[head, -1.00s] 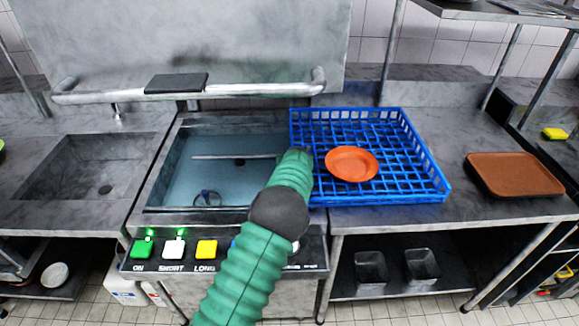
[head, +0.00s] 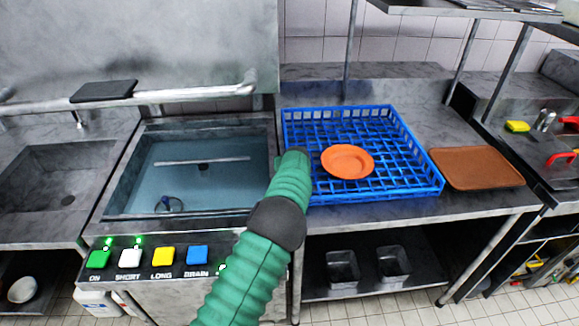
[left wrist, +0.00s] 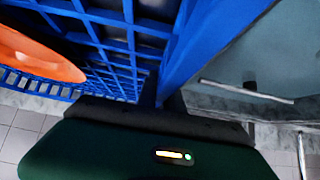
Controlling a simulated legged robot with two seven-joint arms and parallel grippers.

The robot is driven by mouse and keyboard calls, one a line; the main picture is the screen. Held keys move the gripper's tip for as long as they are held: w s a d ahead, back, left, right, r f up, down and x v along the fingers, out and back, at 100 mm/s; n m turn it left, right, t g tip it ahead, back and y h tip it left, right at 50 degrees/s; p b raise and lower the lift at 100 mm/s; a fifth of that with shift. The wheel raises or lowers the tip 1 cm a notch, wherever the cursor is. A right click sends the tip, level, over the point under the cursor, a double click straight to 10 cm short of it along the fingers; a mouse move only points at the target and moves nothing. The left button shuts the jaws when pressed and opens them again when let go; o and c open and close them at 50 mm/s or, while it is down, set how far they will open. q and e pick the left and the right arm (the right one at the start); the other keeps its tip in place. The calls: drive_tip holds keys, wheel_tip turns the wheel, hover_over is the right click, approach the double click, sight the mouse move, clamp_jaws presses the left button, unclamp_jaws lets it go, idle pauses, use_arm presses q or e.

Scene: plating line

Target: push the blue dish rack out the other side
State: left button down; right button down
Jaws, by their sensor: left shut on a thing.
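The blue dish rack (head: 410,160) lies on the steel counter right of the water-filled basin, its right front corner close to the brown tray. An orange plate (head: 347,161) lies in it and shows in part in the left wrist view (left wrist: 38,55). My left arm reaches up to the rack's left side; its gripper is hidden in the head view by the arm's own end. In the left wrist view, my left gripper (left wrist: 160,104) is shut on the blue rack (left wrist: 190,60) at its near wall. My right gripper is not in view.
The brown tray (head: 478,168) lies on the counter right of the rack. The basin (head: 190,175) is on the left, with colored buttons (head: 161,257) on its front. A shelf (head: 460,8) hangs above the counter. Bare counter (head: 415,108) shows behind the rack.

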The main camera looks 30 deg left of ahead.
use_arm(q)
drive_tip(key=shift+d, duration=0.15)
drive_tip(key=c, duration=1.5)
unclamp_jaws()
drive_tip(key=shift+w+d, duration=0.15)
drive_tip(key=shift+w, duration=0.05)
drive_tip(key=b+v, duration=0.1)
drive_tip(key=v, duration=1.5)
drive_tip(key=shift+s+d+r, duration=0.15)
drive_tip(key=shift+s+r, duration=0.1)
drive_tip(key=shift+s, duration=0.05)
